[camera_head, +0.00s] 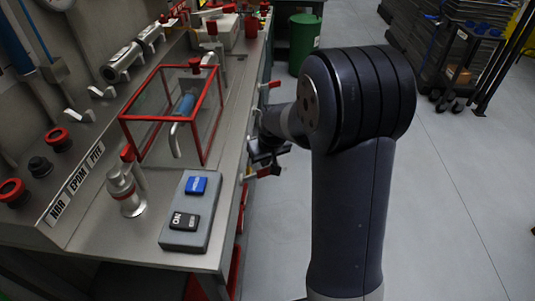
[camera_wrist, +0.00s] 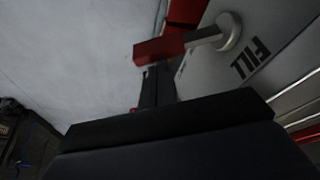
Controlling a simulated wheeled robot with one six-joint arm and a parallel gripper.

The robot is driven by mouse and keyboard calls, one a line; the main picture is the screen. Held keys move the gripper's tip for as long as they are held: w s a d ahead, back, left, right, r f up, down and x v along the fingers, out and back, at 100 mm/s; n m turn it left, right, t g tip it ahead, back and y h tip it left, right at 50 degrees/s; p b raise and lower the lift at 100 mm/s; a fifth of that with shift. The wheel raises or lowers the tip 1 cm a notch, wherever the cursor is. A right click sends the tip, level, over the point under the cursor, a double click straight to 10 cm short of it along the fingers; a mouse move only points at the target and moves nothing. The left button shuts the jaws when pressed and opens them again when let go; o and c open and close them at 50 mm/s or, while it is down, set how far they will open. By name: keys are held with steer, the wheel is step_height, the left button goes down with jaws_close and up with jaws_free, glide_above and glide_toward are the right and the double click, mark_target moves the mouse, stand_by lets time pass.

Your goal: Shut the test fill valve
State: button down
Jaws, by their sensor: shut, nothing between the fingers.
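The test fill valve shows in the wrist view as a red lever handle (camera_wrist: 160,48) on a round metal stem (camera_wrist: 229,32), beside the label FILL (camera_wrist: 250,62) on the pale bench front. My gripper (camera_wrist: 156,80) is shut and empty, with its dark fingertips right at the red handle; I cannot tell whether they touch. In the head view my gripper (camera_head: 262,152) is low beside the bench's front edge, partly hidden by my arm. A red-handled valve (camera_head: 266,172) shows just below it on the bench front.
Another red-handled valve (camera_head: 272,85) juts from the bench front farther back. On the bench (camera_head: 110,238) stand a red-framed clear box (camera_head: 137,118) and a grey switch box (camera_head: 187,238). A green bin (camera_head: 304,45) stands behind.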

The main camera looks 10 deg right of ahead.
steer(key=shift+w+f, duration=0.25)
steer(key=shift+f, duration=0.4)
steer(key=shift+s, duration=0.15)
steer(key=shift+s+d+m+h, duration=0.1)
steer(key=shift+s+m+h, duration=0.1)
steer(key=shift+s+m, duration=0.35)
steer(key=shift+s+d+m+h, duration=0.1)
steer(key=shift+s+m+h, duration=0.1)
steer(key=shift+m, duration=0.55)
steer(key=shift+s+a+m+g+h+b, duration=0.1)
steer(key=shift+s+a+m+h+b, duration=0.2)
steer(key=shift+s+m+b, duration=0.7)
steer(key=shift+s+a+m+g+h+b, duration=0.1)
steer(key=shift+s+a+m+h+b, duration=0.2)
steer(key=shift+s+m+b, duration=0.6)
steer(key=shift+s+a+m+g+h+b, duration=0.15)
steer(key=shift+s+m+h+b, duration=0.25)
steer(key=shift+s+m+b, duration=0.55)
steer(key=shift+w+f+m, duration=0.1)
steer(key=shift+m, duration=0.15)
